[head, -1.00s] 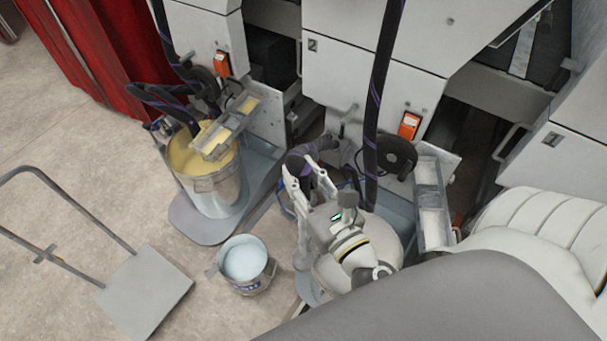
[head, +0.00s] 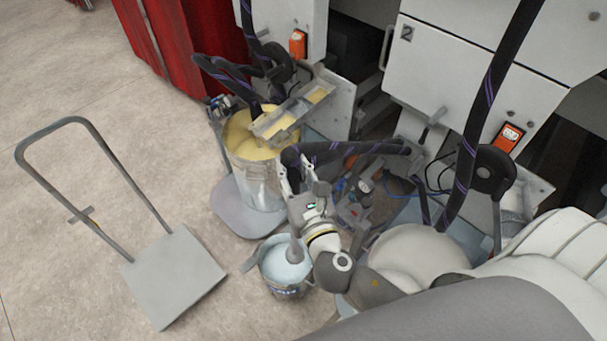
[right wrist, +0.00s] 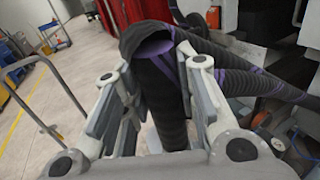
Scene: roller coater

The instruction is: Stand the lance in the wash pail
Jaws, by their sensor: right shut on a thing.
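The lance hangs upright from my right gripper (head: 300,182). Its grey lower end (head: 295,250) shows below the wrist, over the mouth of the wash pail. I cannot tell whether the tip is in the liquid or just above it. The wash pail (head: 287,290) is a small bucket of pale blue-white liquid on the floor. In the right wrist view the fingers are shut around a thick black hose-like shaft (right wrist: 160,95) with purple stripes, which bends over at the top. My left gripper is not in view.
A large drum (head: 262,180) of yellow liquid stands behind the pail on a grey base. The held lance's hose (head: 360,148) runs right to the machine (head: 440,70). A flat trolley (head: 172,278) stands at left. Floor between trolley and pail is clear.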

